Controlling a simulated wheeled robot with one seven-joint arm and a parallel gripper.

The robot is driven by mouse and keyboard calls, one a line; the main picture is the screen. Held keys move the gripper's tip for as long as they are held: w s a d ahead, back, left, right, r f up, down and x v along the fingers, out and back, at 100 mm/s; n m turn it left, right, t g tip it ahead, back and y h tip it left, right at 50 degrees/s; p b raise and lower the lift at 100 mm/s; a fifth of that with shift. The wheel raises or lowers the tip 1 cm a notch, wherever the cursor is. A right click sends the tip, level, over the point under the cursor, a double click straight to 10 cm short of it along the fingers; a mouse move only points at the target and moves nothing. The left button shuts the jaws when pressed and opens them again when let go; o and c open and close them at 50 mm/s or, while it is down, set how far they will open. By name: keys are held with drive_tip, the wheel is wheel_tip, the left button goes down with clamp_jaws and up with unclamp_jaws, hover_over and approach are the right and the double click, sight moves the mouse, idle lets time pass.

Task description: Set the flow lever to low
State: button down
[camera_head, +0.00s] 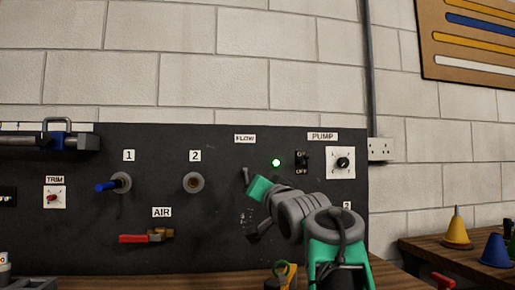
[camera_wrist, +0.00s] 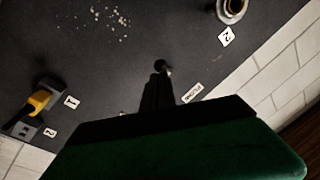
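The FLOW label (camera_head: 245,138) is on the upper part of the black panel; it also shows beside my gripper in the wrist view (camera_wrist: 192,93). Below it in the head view, a small dark lever end (camera_head: 246,176) shows at the tip of my gripper (camera_head: 256,185). In the wrist view, a dark round knob (camera_wrist: 160,66) lies just beyond my dark fingers (camera_wrist: 157,88). The fingers look close together, but I cannot tell whether they touch or hold the lever. My gripper hides part of the lever and any position marks.
To the right are a lit green lamp (camera_head: 276,162), an on/off switch (camera_head: 302,160) and the PUMP dial (camera_head: 343,162). Port 2 (camera_head: 193,182), a blue lever (camera_head: 107,186) and the red AIR handle (camera_head: 133,238) are left. The wrist view shows a yellow-handled fitting (camera_wrist: 40,101).

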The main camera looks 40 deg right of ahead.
drive_tip(key=shift+w+d+f, duration=0.1)
drive_tip(key=shift+w+f, duration=0.05)
drive_tip(key=shift+f, duration=0.4)
